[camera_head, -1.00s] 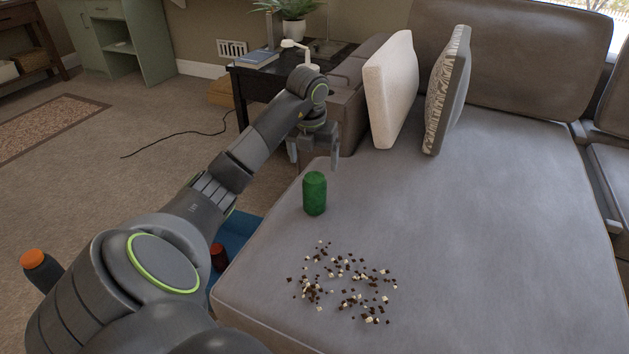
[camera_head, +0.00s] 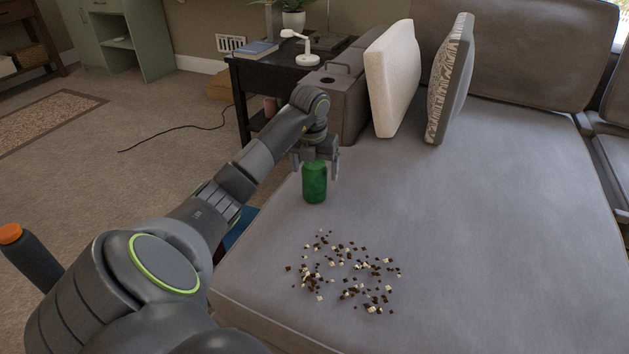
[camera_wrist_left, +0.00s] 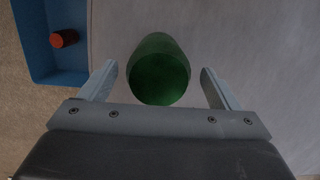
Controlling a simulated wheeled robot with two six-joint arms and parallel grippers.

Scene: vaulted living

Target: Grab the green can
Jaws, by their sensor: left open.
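The green can (camera_head: 314,186) stands upright on the grey sofa seat, near its left edge. My left gripper (camera_head: 317,170) is open at the can's upper part, behind it in the head view. In the left wrist view the can (camera_wrist_left: 160,72) sits between the two spread fingers of the gripper (camera_wrist_left: 160,82), with a gap on each side. I cannot tell exactly how far down the fingers reach. My right gripper is in neither view.
Dark and white crumbs (camera_head: 345,272) lie scattered on the seat (camera_head: 470,220) in front of the can. Two cushions (camera_head: 393,78) stand behind. A blue bin (camera_wrist_left: 40,45) with a red can (camera_wrist_left: 64,39) is beside the sofa. A dark side table (camera_head: 262,78) stands behind.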

